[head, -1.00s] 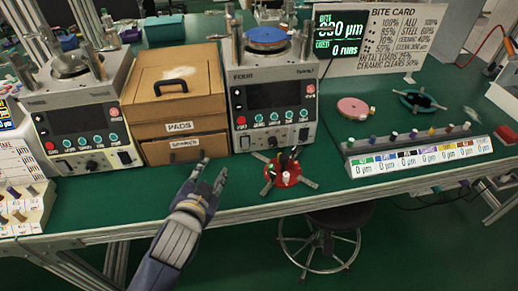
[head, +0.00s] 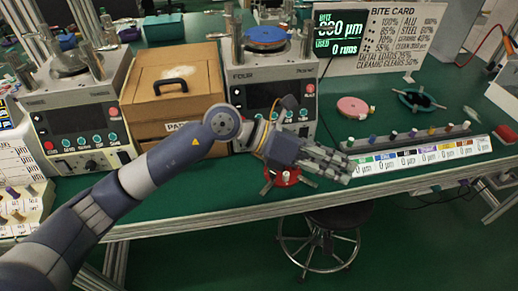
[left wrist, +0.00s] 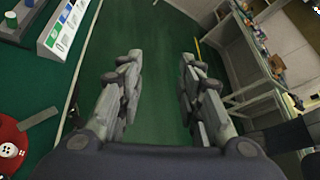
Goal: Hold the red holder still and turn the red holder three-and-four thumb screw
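The red holder (head: 285,177) sits on the green bench in front of the right-hand grey machine. In the left wrist view the holder's red body (left wrist: 12,140) shows at the lower left edge, with a metal arm sticking out. My left gripper (head: 345,170) is just right of and above the holder in the head view. Its fingers, which also show in the left wrist view (left wrist: 160,90), are spread apart with nothing between them. I cannot make out the three-and-four thumb screw. My right gripper is not seen.
A rack of coloured pegs with a label strip (head: 420,158) lies right of my left gripper. A pink disc (head: 352,107) and a teal ring (head: 420,99) lie behind it. Wooden boxes (head: 172,90) stand between two grey machines (head: 270,90). A stool (head: 318,245) is below the bench edge.

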